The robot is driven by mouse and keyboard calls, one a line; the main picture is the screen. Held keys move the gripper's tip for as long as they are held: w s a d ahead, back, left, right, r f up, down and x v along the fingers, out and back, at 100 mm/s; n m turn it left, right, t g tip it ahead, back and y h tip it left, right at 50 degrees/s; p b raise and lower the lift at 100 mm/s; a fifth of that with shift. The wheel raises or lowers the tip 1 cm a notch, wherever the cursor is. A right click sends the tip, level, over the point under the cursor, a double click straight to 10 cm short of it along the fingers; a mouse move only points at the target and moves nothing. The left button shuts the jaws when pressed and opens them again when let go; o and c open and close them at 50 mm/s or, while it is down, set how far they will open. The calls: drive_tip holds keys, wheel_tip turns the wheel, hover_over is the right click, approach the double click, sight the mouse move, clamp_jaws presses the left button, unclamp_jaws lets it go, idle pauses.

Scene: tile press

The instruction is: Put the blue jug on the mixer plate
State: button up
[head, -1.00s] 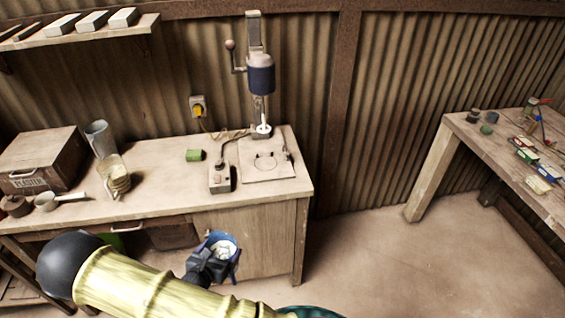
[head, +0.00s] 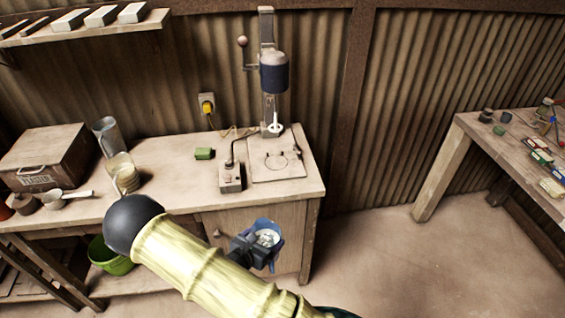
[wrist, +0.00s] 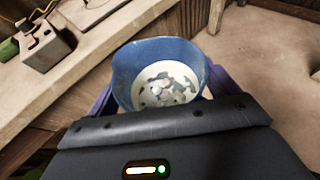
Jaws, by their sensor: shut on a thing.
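The blue jug (head: 275,231) is in my gripper (head: 254,246), in front of the bench cabinet and below the bench top. In the wrist view the jug (wrist: 160,62) is upright or nearly so, with a whitish, speckled content inside. My gripper (wrist: 160,105) is shut on it, a finger at each side. The mixer plate (head: 290,172) is the flat square base on the bench, with a dark ring mark on it. The mixer head (head: 274,77) hangs above its back part on a column, with a whisk-like tool below. The plate is bare under the ring mark.
A switch box (head: 231,178) with a cable stands left of the plate, and a green block (head: 204,153) lies near it. The bench's front edge lies between jug and plate.

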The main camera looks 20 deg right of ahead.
drive_tip(key=shift+w+r, duration=0.1)
drive_tip(key=w+a+r+p, duration=0.1)
drive_tip(key=w+a+r, duration=0.1)
drive_tip(key=a+r, duration=0.2)
drive_tip(key=w+a+r, duration=0.3)
drive_tip(key=a+r, duration=0.1)
drive_tip(key=a, duration=0.6)
drive_tip(key=w+a+r+m+p, duration=0.1)
drive_tip(key=a+r, duration=0.3)
drive_tip(key=a, duration=0.4)
drive_tip(key=shift+w+r+g+h+p, duration=0.35)
drive_tip(key=shift+w+r+g+h, duration=0.05)
drive_tip(key=shift+w, duration=0.4)
